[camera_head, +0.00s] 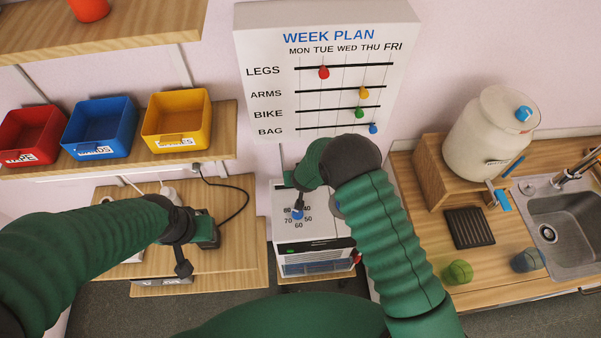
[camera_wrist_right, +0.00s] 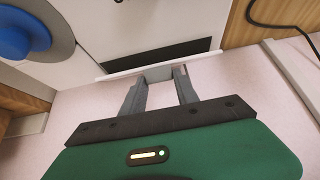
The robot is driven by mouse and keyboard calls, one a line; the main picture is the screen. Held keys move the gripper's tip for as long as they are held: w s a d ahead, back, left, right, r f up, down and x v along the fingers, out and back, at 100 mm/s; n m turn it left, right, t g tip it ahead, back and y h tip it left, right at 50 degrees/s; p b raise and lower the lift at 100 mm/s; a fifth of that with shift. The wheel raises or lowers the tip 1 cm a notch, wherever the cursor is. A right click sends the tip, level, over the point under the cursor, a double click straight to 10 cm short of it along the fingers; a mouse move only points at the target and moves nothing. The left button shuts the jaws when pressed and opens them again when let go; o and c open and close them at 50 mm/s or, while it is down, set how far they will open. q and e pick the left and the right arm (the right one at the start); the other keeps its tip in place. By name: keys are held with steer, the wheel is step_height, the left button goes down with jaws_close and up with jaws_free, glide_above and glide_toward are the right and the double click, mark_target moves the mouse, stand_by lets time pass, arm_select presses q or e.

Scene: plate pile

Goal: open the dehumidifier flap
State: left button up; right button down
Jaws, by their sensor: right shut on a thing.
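In the right wrist view the blue dial (camera_wrist_right: 22,35) is at the upper left. A thin white flap edge (camera_wrist_right: 205,58) runs beside a dark strip (camera_wrist_right: 150,64) on the white panel. My right gripper (camera_wrist_right: 162,76) is shut on the flap at this edge. In the head view the right gripper is mostly hidden by its own wrist. My left gripper (camera_head: 205,232) is over the wooden surface at left; its jaws are unclear.
A black cable (camera_head: 243,190) hangs behind my left gripper. Red, blue (camera_head: 99,126) and yellow bins stand on a shelf at left. A counter with a white dispenser (camera_head: 490,135), two cups and a sink (camera_head: 560,225) is at right.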

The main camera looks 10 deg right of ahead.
steer(key=shift+w+r, duration=0.1)
steer(key=shift+w, duration=0.05)
steer(key=c, duration=1.3)
jaws_free()
steer(key=o, duration=0.4)
steer(key=shift+a, duration=0.1)
steer(key=p+v, duration=1)
steer(key=v, duration=0.6)
steer(key=shift+r+p, duration=0.3)
steer(key=shift+c, duration=0.3)
